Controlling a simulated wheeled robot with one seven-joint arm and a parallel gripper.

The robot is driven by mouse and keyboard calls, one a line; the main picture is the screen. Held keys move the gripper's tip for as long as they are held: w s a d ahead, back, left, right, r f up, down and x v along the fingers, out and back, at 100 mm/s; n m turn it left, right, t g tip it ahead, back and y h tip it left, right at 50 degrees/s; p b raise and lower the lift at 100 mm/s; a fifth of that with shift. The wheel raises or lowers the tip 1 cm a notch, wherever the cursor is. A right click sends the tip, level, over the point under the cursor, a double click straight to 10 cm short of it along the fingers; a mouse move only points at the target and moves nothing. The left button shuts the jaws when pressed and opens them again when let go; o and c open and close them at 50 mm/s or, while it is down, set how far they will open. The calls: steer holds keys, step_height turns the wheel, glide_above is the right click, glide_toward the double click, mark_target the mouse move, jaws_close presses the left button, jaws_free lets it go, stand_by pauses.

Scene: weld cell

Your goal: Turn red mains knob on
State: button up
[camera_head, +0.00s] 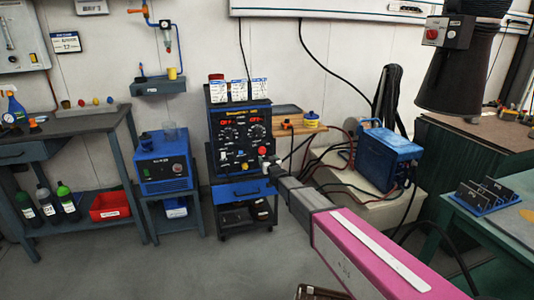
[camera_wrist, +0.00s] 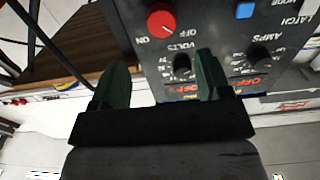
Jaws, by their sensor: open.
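The red mains knob (camera_wrist: 161,23) is on the front panel of the black welding power unit (camera_head: 240,118). In the wrist view, where the panel appears upside down, ON and OFF labels sit beside the knob. A pale mark shows on its face, but I cannot tell clearly which label it points to. In the head view the knob (camera_head: 262,150) shows low on the panel's right side. My gripper (camera_wrist: 160,80) is open and empty. Its two dark fingers are spread on either side of the picture's middle, apart from the knob. In the head view my gripper (camera_head: 271,168) is close to the panel, just below the knob.
The panel also holds black VOLTS (camera_wrist: 182,64) and AMPS knobs, a blue MODE button (camera_wrist: 245,10) and red displays. A blue drawer (camera_head: 240,191) is below. A wooden shelf (camera_head: 292,128) with cables and a blue case (camera_head: 388,150) stand to the right.

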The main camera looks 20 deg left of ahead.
mark_target(263, 152)
steer(key=x, duration=0.9)
steer(key=shift+a, duration=0.1)
steer(key=c, duration=0.9)
